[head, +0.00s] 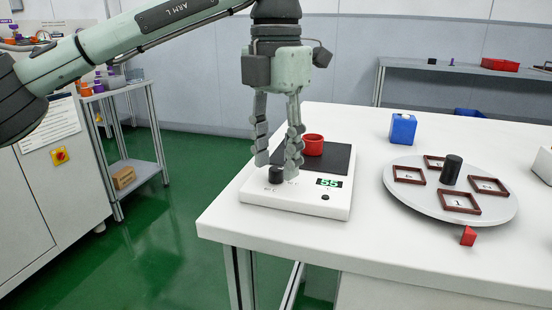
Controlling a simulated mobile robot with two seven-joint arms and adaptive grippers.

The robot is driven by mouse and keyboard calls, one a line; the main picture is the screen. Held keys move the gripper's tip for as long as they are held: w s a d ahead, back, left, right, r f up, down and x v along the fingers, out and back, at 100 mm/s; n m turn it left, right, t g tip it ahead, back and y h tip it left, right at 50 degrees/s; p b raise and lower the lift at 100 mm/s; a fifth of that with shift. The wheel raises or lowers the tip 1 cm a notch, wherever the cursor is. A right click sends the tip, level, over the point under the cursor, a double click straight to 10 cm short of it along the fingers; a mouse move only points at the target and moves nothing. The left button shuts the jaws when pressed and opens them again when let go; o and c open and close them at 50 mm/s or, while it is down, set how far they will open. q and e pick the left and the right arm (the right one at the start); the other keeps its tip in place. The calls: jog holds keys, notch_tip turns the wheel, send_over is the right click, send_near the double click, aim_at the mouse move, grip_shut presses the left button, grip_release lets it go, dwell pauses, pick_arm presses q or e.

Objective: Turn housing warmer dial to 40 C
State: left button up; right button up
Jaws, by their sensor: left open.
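The housing warmer (300,197) is a white box with a dark plate, near the table's left front corner. Its black dial (275,174) is at the front left, and a green display on its front right seems to read 55. A red cup-like housing (313,145) sits on the dark plate. My left gripper (276,171) points straight down, open, with its fingertips at either side of the dial. I cannot tell whether the fingers touch it. The dial's pointer cannot be made out. My right gripper is not in view.
A round grey turntable (408,205) with brown square frames and a black post stands to the right. A blue box (402,129) is behind it and a small red piece (468,236) in front. The table (365,240) is clear between warmer and turntable.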

aim_at(276, 169)
pick_arm(q)
notch_tip(276, 169, up, 11)
dwell(0.3)
jog(key=shift+s, duration=0.1)
